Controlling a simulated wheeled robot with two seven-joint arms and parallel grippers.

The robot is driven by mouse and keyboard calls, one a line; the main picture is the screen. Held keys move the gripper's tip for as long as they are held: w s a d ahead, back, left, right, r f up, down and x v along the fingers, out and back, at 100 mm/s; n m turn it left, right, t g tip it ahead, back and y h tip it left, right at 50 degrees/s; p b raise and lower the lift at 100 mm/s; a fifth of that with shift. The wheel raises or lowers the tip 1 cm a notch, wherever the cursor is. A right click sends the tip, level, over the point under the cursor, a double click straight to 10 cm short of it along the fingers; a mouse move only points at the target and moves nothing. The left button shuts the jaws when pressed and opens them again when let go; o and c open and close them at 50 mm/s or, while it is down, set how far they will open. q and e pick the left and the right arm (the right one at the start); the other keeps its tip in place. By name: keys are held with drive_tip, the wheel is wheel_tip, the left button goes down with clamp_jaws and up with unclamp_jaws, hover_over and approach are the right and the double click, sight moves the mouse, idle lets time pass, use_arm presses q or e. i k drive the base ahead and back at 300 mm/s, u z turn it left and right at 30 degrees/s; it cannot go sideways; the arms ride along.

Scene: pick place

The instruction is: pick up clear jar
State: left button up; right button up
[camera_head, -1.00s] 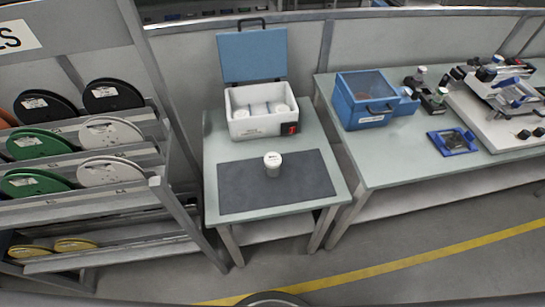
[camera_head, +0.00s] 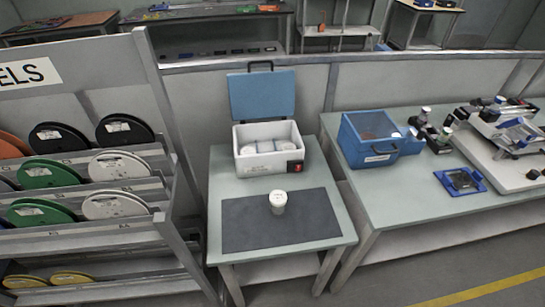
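A small jar (camera_head: 278,203) with a white lid stands upright on a dark grey mat (camera_head: 240,226) on a small table. Its body looks pale, and I cannot tell at this size whether it is clear. Behind it on the same table stands a white box (camera_head: 262,166) with its blue lid open and several white-lidded containers inside. Neither of my grippers shows in the head view.
A rack (camera_head: 150,234) of coloured spools stands close on the left of the small table. On the right, a longer table (camera_head: 410,185) bears a blue bin (camera_head: 368,140), a blue tray (camera_head: 460,181) and equipment. The mat around the jar is clear.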

sight(278, 210)
drive_tip(key=k, duration=0.5)
drive_tip(key=z, duration=1.95)
drive_tip(key=i, duration=1.5)
drive_tip(key=u, duration=2.1)
